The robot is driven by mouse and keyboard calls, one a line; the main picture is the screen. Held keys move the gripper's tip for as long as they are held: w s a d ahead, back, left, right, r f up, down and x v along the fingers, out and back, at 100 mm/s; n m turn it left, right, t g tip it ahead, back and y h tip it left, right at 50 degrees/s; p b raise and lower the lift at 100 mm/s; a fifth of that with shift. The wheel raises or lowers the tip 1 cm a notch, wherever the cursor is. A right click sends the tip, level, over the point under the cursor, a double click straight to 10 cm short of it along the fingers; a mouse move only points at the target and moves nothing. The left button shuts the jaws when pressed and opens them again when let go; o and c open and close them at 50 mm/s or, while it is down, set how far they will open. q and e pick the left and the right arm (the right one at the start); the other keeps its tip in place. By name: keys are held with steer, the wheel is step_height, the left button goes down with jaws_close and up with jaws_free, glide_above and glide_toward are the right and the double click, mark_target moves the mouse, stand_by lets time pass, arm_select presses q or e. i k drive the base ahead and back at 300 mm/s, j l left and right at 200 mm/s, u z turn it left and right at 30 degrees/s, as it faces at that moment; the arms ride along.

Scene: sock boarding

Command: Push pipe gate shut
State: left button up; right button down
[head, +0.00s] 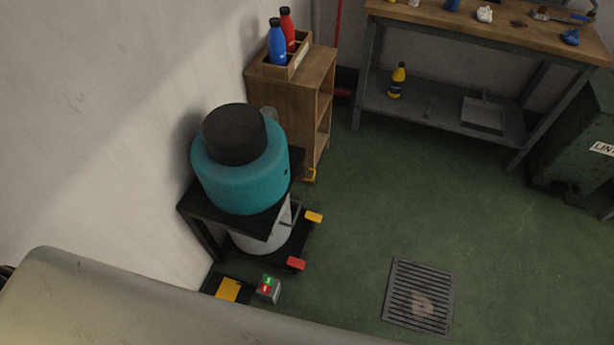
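I cannot make out a pipe gate in the head view. A teal round machine with a black top (240,168) stands on a black frame (203,227) by the left wall. A pale cylinder (262,236) shows under it. Yellow (313,217) and red (296,264) tabs stick out low on its right side. Neither of my grippers is in view.
A pale curved surface (150,305) covers the bottom left. A wooden cabinet (285,100) holds a blue bottle (277,45) and a red bottle (288,28). A workbench (480,27) stands behind. The green floor is open around a drain grate (419,295).

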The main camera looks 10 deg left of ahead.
mark_target(301, 175)
steer(key=i+u, duration=0.1)
steer(key=u, duration=0.3)
steer(key=l+u, duration=0.15)
steer(key=u, duration=0.25)
steer(key=i+l+u, duration=0.1)
steer(key=u, duration=0.35)
steer(key=i+l+u, duration=0.35)
steer(key=l, duration=0.5)
steer(key=l+u, duration=0.35)
steer(key=l, duration=0.5)
steer(key=l+u, duration=0.4)
steer(key=l, duration=0.55)
